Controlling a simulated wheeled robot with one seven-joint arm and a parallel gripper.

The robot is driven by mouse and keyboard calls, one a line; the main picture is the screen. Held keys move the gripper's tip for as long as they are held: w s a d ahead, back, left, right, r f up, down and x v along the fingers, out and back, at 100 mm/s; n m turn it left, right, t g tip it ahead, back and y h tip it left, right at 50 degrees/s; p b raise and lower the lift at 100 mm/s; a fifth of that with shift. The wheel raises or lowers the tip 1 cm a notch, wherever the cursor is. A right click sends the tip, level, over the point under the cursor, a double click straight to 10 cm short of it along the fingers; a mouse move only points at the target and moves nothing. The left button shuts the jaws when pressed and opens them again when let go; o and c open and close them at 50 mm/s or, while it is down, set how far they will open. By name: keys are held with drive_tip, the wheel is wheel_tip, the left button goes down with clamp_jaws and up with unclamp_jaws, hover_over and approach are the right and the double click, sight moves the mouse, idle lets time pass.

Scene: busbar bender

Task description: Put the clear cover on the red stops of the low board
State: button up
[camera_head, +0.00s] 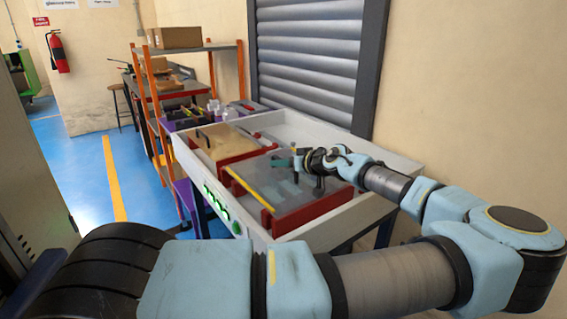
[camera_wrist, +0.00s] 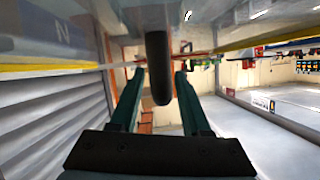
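The clear cover (camera_head: 262,176) is a see-through sheet with a yellow edge strip, over the front section of the white bench, where red stops (camera_head: 313,209) show. I cannot tell whether it touches them. In the wrist view the cover (camera_wrist: 60,40) is seen nearly edge-on across the top. Its black handle (camera_wrist: 157,75) stands between the two teal fingers of my gripper (camera_wrist: 160,72), with a narrow gap on each side. My gripper (camera_head: 290,160) is above the cover in the head view. The low board is partly hidden under the cover and my arm.
A second section (camera_head: 222,143) with a tan board and red edges lies behind, to the left. Green-lit buttons (camera_head: 215,203) line the bench front. An orange-post shelf (camera_head: 150,95) stands at the back left, and a grey shutter (camera_head: 308,50) closes the wall behind.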

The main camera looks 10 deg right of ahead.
drive_tip(key=shift+r+b, duration=0.15)
drive_tip(key=shift+b, duration=0.2)
drive_tip(key=b+v, duration=0.1)
drive_tip(key=v, duration=1.1)
drive_tip(key=shift+r, duration=0.1)
